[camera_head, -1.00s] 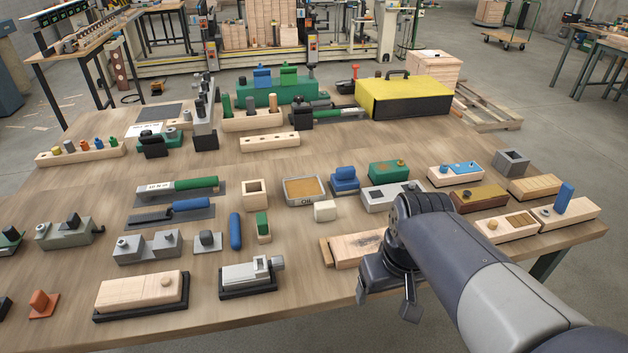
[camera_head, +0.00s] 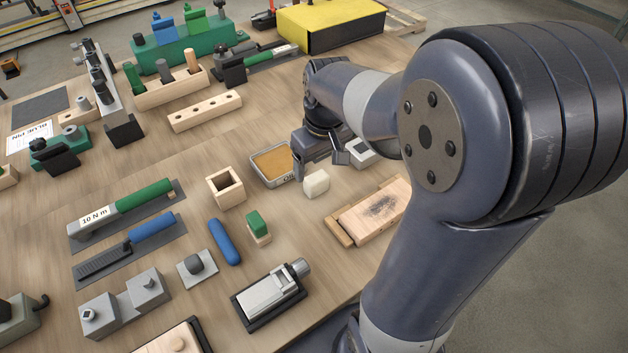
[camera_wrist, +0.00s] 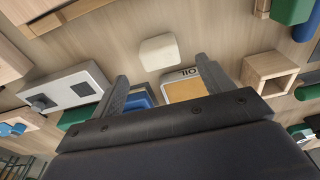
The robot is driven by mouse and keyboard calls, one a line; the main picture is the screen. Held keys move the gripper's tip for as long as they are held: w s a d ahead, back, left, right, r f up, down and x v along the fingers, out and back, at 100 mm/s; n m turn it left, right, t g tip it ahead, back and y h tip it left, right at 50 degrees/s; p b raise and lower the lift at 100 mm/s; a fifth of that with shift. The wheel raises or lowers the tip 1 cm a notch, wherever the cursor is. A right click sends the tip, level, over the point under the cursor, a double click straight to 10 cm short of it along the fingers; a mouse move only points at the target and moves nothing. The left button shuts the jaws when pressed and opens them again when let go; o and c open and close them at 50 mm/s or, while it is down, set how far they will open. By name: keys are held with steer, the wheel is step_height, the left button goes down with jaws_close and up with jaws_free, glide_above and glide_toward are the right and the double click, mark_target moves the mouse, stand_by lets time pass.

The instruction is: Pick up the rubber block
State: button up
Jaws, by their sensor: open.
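A small cream-white block (camera_head: 316,184), which looks like the rubber block, lies on the wooden table just in front of the oil tray (camera_head: 286,178). It also shows in the wrist view (camera_wrist: 158,52), near the upper middle, beyond my fingertips. My gripper (camera_head: 320,164) is open and empty, pointing down above the table just behind the block in the head view. In the wrist view its two fingers (camera_wrist: 161,76) are spread apart, with the block lying clear of both. The oil tray and a blue part (camera_wrist: 138,96) show partly behind the gripper body.
A hollow wooden box (camera_head: 225,187) stands left of the oil tray. A wooden block with a dark smudge (camera_head: 378,208) lies to the right. A green-topped block (camera_head: 258,228) stands in front.

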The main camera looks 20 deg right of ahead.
mark_target(317, 177)
steer(key=f, duration=0.6)
steer(key=shift+w+a+f, duration=0.1)
steer(key=shift+w+f, duration=0.1)
steer(key=shift+w, duration=0.15)
steer(key=c, duration=1.1)
